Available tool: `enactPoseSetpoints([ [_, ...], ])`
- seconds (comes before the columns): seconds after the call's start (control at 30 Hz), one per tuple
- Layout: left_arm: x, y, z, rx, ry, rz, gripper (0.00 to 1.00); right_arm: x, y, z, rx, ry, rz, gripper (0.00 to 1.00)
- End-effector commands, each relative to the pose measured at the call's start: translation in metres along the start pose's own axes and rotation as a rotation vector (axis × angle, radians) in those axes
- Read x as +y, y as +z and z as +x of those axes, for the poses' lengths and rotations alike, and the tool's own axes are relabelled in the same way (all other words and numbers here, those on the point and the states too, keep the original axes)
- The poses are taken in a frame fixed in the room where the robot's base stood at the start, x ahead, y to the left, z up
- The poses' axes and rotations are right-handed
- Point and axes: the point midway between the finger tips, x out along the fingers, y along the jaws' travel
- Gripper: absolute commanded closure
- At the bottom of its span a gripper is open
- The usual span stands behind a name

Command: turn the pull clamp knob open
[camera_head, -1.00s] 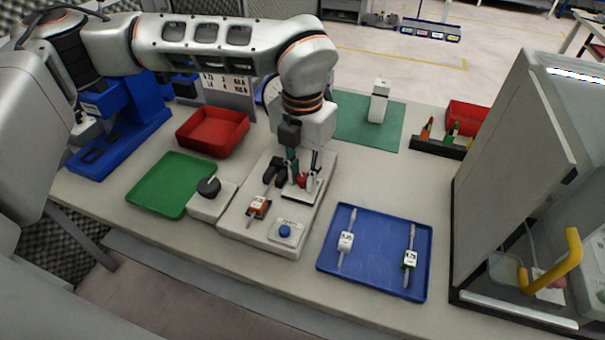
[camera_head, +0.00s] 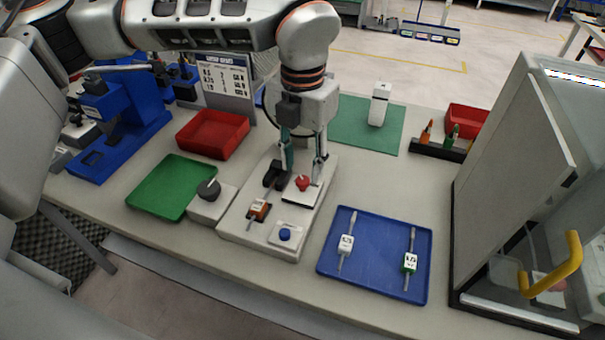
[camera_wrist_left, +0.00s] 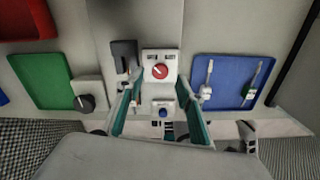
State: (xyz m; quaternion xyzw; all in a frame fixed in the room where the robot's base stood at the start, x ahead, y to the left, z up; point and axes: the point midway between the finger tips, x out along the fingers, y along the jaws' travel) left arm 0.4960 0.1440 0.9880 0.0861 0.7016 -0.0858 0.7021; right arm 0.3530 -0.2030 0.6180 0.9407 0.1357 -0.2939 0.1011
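The red knob (camera_head: 303,183) sits on a small panel at the back right of the pale clamp fixture (camera_head: 250,236). In the left wrist view the red knob (camera_wrist_left: 160,71) shows a pale pointer line tilted to the upper left; the labels above it are too small to read. My left gripper (camera_head: 303,164) points down just above the knob, fingers apart and empty. In the wrist view its teal fingers (camera_wrist_left: 158,84) stand on either side of the knob's panel. A black clamp (camera_head: 275,174) with an orange-labelled rod (camera_head: 259,209) is beside the panel. My right gripper is not in view.
A blue button (camera_head: 285,234) is at the fixture's front. A black knob (camera_head: 209,188) on a grey box and a green tray (camera_head: 160,185) lie left; a blue tray (camera_head: 375,278) with two labelled rods lies right. A clear-walled cabinet (camera_head: 510,150) bounds the right side.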

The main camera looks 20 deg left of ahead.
Motion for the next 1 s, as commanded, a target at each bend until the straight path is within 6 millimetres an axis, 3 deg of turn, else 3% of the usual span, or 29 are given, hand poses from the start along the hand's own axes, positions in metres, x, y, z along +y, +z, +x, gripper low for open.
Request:
enactPoseSetpoints([
  [0.2,0.000,0.001,-0.045,-0.003,0.000,-0.002,0.63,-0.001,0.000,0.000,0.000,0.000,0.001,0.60],
  [0.4,0.000,0.000,-0.069,-0.001,0.000,-0.001,0.63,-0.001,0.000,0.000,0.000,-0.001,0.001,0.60],
  [1.0,0.000,0.000,-0.074,0.001,-0.001,0.000,0.63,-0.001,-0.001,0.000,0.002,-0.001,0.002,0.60],
])
